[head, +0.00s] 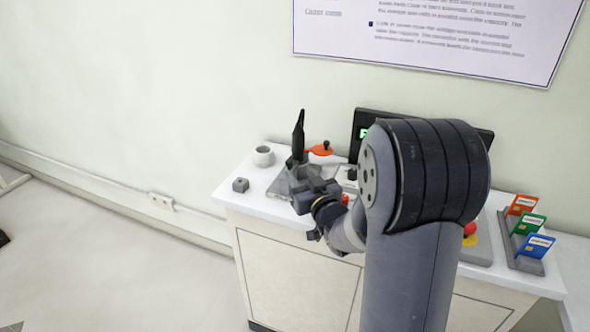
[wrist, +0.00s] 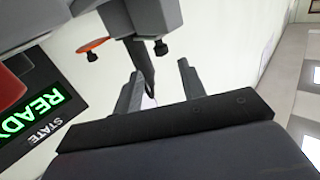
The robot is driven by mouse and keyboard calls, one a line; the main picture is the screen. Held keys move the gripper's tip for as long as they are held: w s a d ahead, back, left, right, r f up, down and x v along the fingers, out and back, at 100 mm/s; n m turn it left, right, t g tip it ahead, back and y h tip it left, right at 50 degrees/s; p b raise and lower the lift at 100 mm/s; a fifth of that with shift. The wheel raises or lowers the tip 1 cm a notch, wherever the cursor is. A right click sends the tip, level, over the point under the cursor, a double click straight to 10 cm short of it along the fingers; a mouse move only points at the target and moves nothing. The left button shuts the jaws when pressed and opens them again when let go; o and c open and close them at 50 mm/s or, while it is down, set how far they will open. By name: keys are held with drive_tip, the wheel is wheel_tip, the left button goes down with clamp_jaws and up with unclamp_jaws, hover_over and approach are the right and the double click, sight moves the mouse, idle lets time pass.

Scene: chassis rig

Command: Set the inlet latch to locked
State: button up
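An orange lever with a black knob (head: 320,150) is at the back of the bench, just right of my gripper; it looks like the latch, but I see no label naming it. It also shows in the wrist view (wrist: 91,45), at upper left, beyond and apart from my fingers. My gripper (head: 299,125) is raised above the bench and hides part of the grey panel behind it. In the wrist view my gripper (wrist: 160,83) has its two fingers spread with nothing held. A dark rod shows close to the left finger; I cannot tell whether they touch.
A dark display (head: 366,122) stands at the back, partly behind my arm; it reads READY in the wrist view (wrist: 35,115). A white cup (head: 263,156) and grey block (head: 240,185) sit at left. A red button (head: 470,229) and card rack (head: 525,262) are at right.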

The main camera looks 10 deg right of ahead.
sight(287, 164)
drive_tip(key=s, duration=0.2)
drive_tip(key=shift+s+d, duration=0.25)
drive_tip(key=shift+s, duration=0.05)
drive_tip(key=shift+w, duration=0.15)
drive_tip(key=w, duration=0.3)
drive_tip(key=w+a+p, duration=0.1)
drive_tip(key=w, duration=0.6)
drive_tip(key=shift+w+a, duration=0.15)
drive_tip(key=shift+a, duration=0.25)
drive_tip(key=shift+a+r+p, duration=0.1)
drive_tip(key=shift+a+p, duration=0.15)
drive_tip(key=shift+p, duration=0.25)
drive_tip(key=shift+s+a, duration=0.35)
drive_tip(key=shift+s, duration=0.4)
